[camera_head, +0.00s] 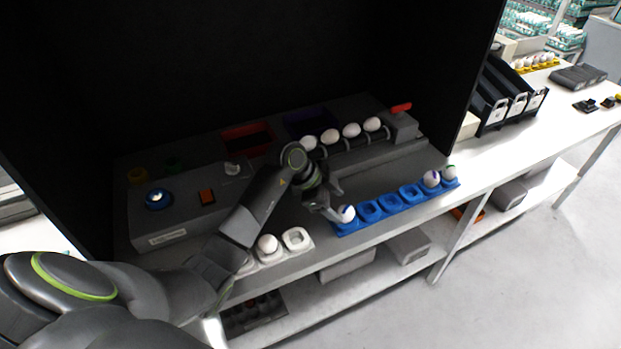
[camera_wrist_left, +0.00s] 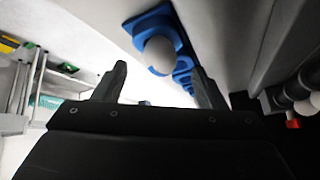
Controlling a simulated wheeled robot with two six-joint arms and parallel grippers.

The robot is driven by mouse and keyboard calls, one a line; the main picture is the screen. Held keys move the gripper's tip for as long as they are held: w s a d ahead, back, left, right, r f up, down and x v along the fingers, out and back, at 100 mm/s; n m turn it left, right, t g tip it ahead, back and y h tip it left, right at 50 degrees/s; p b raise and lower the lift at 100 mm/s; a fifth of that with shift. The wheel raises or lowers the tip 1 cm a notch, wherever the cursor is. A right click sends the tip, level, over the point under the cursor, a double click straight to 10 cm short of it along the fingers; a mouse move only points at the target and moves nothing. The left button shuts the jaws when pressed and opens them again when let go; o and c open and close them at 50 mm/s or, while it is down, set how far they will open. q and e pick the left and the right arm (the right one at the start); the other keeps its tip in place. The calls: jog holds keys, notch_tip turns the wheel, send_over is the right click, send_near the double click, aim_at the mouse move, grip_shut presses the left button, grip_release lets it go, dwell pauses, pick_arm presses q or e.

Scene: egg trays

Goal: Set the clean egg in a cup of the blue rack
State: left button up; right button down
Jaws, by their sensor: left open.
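The blue rack (camera_head: 391,207) lies along the front of the bench. The middle cups look empty, and two eggs with coloured marks (camera_head: 431,179) (camera_head: 449,172) sit at the right end. My left gripper (camera_head: 333,203) is open beside the left end egg. In the left wrist view that egg (camera_wrist_left: 160,54) shows plain white, between the open fingers (camera_wrist_left: 160,85) in the picture; contact cannot be told. Which egg is the clean one is unclear. My right gripper is out of view.
Several white eggs (camera_head: 351,130) rest on rollers behind. Black bins (camera_head: 497,100) stand right.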

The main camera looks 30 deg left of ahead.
pick_arm(q)
jog(key=b+v, duration=0.1)
jog(key=v, duration=1.2)
jog(key=shift+a+r, duration=0.15)
jog(key=shift+s, duration=0.1)
